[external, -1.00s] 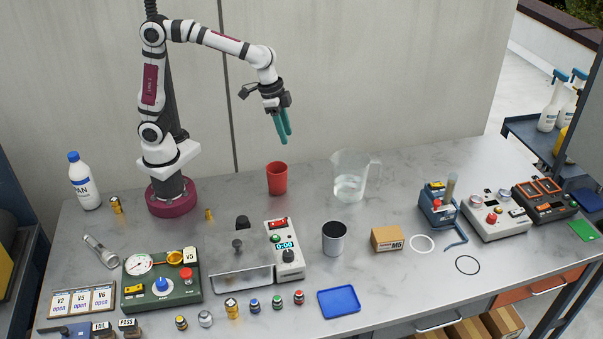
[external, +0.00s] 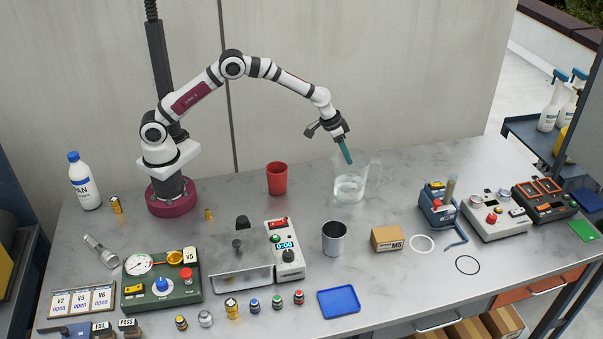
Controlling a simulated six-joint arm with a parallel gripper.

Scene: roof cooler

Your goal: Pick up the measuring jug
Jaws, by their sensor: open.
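The measuring jug (external: 350,187) is clear, with what looks like water in its lower part. It stands upright on the grey marbled bench, right of the red cup. My gripper (external: 348,160) has teal fingers and is open. It points down and to the right, with its fingertips at the jug's rim in the picture. The fingers overlap the jug's upper part, and I cannot tell whether they are in front of it, over it or inside it.
A red cup (external: 277,178) stands left of the jug. A dark metal cup (external: 333,238) and a cardboard box (external: 387,239) stand in front of it. A blue device (external: 437,205) is to the right. The bench directly around the jug is clear.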

